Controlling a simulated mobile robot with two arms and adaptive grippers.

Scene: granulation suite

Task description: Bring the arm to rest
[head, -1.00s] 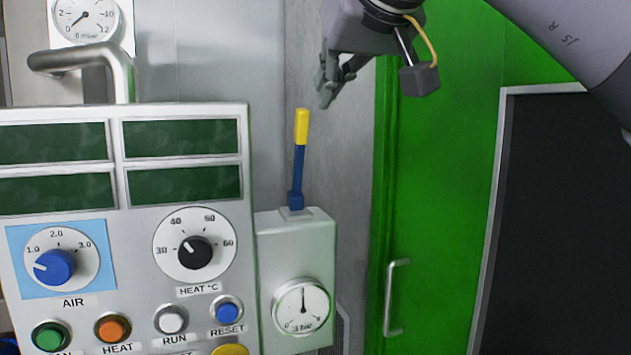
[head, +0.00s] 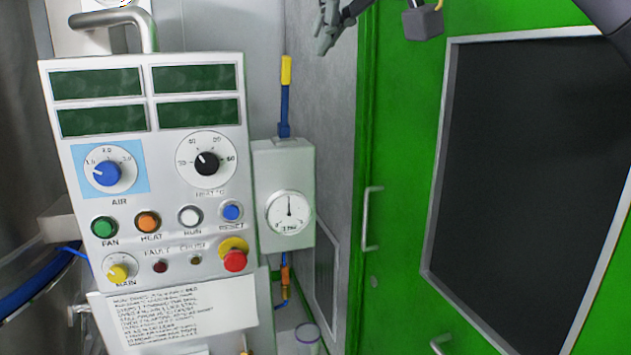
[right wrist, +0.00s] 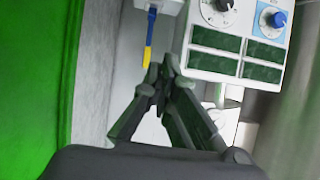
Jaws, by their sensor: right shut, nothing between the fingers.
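My right gripper (head: 328,28) is at the top of the head view, partly cut off by the upper edge. It is apart from the control panel and from the lever. In the right wrist view my right gripper (right wrist: 160,78) has its fingers together with nothing between them. The blue lever with a yellow tip (head: 285,95) stands upright on the small gauge box, below and left of the gripper in the head view. The same lever shows in the right wrist view (right wrist: 150,35), just beyond the fingertips. My left gripper is not in view.
The control panel (head: 160,235) with knobs, buttons and dark displays stands at left. The gauge box (head: 265,165) is beside it. A green door (head: 400,150) with a dark window (head: 530,180) and a handle (head: 368,220) fills the right. A grey wall (head: 330,120) stands between.

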